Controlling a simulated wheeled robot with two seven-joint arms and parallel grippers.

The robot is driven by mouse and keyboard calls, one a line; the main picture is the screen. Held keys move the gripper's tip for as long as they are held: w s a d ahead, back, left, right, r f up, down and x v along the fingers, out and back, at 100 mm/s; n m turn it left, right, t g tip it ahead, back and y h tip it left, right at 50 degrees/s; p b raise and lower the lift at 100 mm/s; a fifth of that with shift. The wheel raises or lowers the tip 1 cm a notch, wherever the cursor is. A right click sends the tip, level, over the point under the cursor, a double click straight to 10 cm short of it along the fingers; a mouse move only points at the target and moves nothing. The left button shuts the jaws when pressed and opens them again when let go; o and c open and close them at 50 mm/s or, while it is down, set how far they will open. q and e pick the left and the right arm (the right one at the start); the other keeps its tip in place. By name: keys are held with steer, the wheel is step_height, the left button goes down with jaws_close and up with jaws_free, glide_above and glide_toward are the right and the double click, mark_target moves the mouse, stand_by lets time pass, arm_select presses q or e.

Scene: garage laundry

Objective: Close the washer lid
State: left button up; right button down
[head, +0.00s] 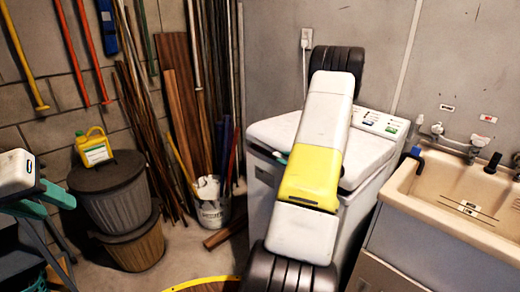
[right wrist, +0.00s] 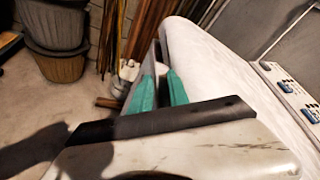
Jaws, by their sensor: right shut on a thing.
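The white washer (head: 262,185) stands against the back wall, partly hidden behind my right arm. Its lid (head: 275,130) lies low over the top, with a dark gap under its front edge in the head view. My right gripper (head: 281,157) is at the lid's front edge, mostly hidden by the arm in the head view. In the right wrist view its teal fingers (right wrist: 159,92) are shut on the lid's edge, the white lid surface (right wrist: 215,75) stretching away to the right. My left gripper (head: 52,203) is at the far left, away from the washer, its teal fingers apart and empty.
A beige sink (head: 455,205) stands right of the washer, close beside it. The washer's control panel (head: 382,124) is behind the lid.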

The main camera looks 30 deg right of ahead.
steer(key=shift+w+d+r, duration=0.1)
steer(key=shift+d+r, duration=0.1)
steer(key=shift+d, duration=0.15)
steer(key=c, duration=1.5)
jaws_free()
steer(key=v, duration=0.7)
steer(key=shift+s+a+f, duration=0.15)
steer(key=shift+s+a, duration=0.15)
steer(key=shift+s, duration=0.15)
